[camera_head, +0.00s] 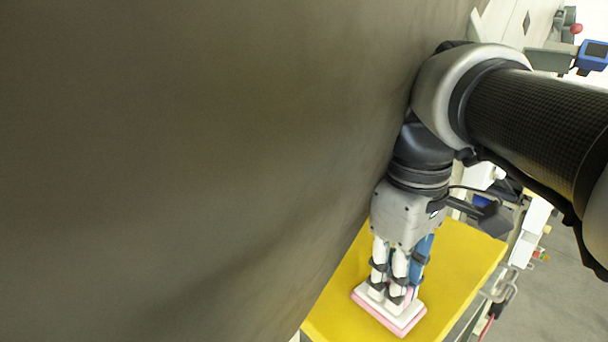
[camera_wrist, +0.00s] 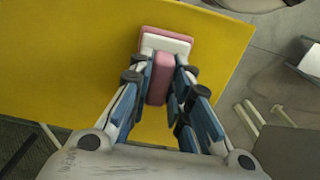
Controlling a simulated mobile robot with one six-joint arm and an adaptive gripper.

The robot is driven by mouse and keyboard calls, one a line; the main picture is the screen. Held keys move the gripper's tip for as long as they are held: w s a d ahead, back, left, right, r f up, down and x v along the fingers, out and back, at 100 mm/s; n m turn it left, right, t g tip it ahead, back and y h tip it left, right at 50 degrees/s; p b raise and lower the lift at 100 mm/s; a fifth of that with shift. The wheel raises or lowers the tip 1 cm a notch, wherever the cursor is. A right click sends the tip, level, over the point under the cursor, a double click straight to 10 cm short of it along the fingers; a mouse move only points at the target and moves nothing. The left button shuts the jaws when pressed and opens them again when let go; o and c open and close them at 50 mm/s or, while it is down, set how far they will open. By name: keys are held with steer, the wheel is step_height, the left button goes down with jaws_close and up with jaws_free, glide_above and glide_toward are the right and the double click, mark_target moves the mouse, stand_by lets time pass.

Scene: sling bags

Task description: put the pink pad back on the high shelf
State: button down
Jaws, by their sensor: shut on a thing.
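The pink pad (camera_head: 401,320) is a flat block with a white layer and a pink layer, at the lower middle of the head view. In the wrist view, the pad (camera_wrist: 180,35) shows its pink edge, white face and an upright pink grip. My gripper (camera_head: 393,288) points down with its fingers closed around the grip; it also shows in the wrist view (camera_wrist: 161,68). The pad is over a yellow board (camera_head: 455,265). I cannot tell whether it touches the board. The fingers hide part of the pad. Which surface is the high shelf is unclear.
A large brown-grey surface (camera_head: 180,150) fills the left of the head view, close beside my arm. Right of the yellow board are grey floor (camera_head: 570,275) and several small fixtures. A blue device (camera_head: 592,56) is at the top right.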

steer(key=shift+s+d, duration=0.1)
steer(key=shift+s, duration=0.1)
steer(key=c, duration=1.8)
jaws_free()
steer(key=shift+w+f, duration=0.1)
steer(key=shift+w, duration=0.1)
steer(key=o, duration=0.3)
steer(key=shift+s, duration=0.15)
steer(key=shift+r, duration=0.35)
steer(key=r, duration=0.5)
steer(key=r+p, duration=0.1)
steer(key=r, duration=0.5)
steer(key=shift+a+r, duration=0.2)
steer(key=shift+r, duration=0.1)
